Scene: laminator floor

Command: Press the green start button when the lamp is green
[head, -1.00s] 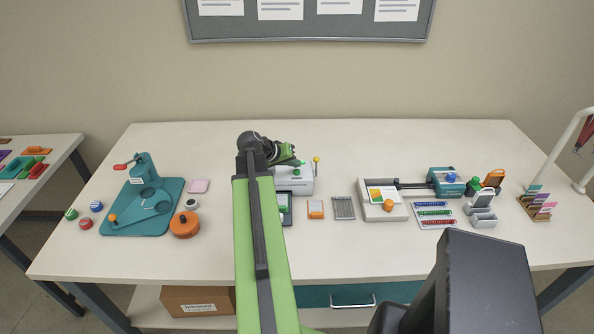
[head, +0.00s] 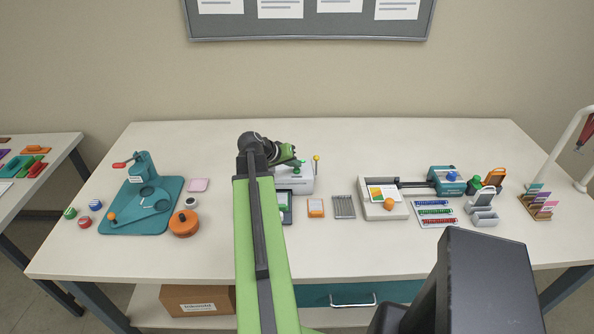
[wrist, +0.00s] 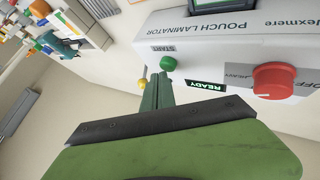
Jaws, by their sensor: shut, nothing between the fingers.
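The white pouch laminator (head: 303,184) stands on the bench, partly behind my arm in the head view. In the wrist view its front panel (wrist: 225,55) shows tilted. The green start button (wrist: 168,63) sits beside the START label. A READY sign (wrist: 205,87) shows white letters on dark green; I cannot tell whether it is a lit lamp. A red knob (wrist: 273,80) is by the OFF label. My gripper (wrist: 158,80) is shut and empty, its tips close to the start button; I cannot tell if they touch. It shows at the laminator in the head view (head: 297,163).
A yellow ball on a stalk (head: 317,158) stands at the laminator's right end. A dark-framed device (head: 286,207), an orange item (head: 316,207) and a grey rack (head: 343,207) lie in front. A white tray (head: 372,211) is to the right. The bench's back strip is clear.

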